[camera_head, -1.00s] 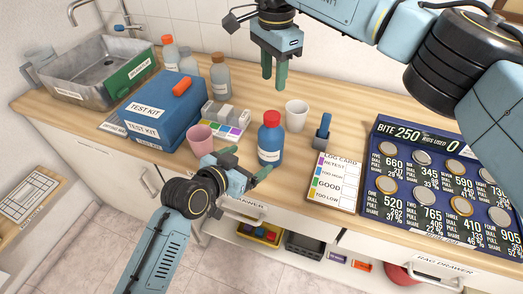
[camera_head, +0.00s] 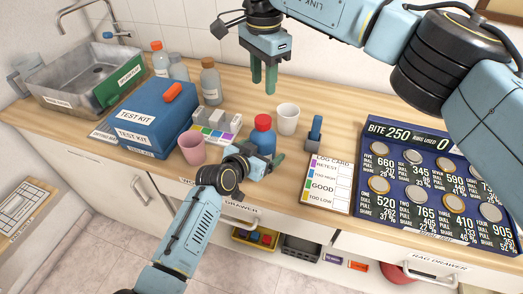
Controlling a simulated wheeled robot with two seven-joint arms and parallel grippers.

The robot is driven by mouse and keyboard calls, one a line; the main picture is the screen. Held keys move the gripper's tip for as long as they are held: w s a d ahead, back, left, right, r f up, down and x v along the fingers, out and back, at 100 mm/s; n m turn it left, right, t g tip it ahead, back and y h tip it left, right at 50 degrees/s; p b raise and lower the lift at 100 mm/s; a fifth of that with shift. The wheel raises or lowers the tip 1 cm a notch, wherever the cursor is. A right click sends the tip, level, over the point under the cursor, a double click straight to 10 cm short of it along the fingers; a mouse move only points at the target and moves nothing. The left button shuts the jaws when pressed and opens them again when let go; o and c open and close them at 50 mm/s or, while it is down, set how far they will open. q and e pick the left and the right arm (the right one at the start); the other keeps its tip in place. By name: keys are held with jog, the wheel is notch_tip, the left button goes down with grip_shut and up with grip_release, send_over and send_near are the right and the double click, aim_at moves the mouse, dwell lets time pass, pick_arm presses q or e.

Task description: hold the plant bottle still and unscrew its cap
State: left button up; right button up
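A blue bottle (camera_head: 263,140) with a red cap (camera_head: 263,122) stands upright near the counter's front edge; I take it as the plant bottle. My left gripper (camera_head: 259,158) is low at its front, with green fingers spread on either side of its lower body. The gripper hides the bottle's label and base, and I cannot tell whether the fingers touch it. My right gripper (camera_head: 264,80) points down, above and behind the bottle, with a gap between its fingers and nothing in it. The cap is on the bottle.
A pink cup (camera_head: 192,148) and the blue test kit box (camera_head: 155,118) stand left of the bottle. A white cup (camera_head: 287,120) is close behind right. A blue clip-like stand (camera_head: 315,132), log card (camera_head: 327,185) and score board (camera_head: 430,180) lie to the right.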

pick_arm(q)
jog(key=shift+c, duration=0.3)
jog(key=c, duration=1.1)
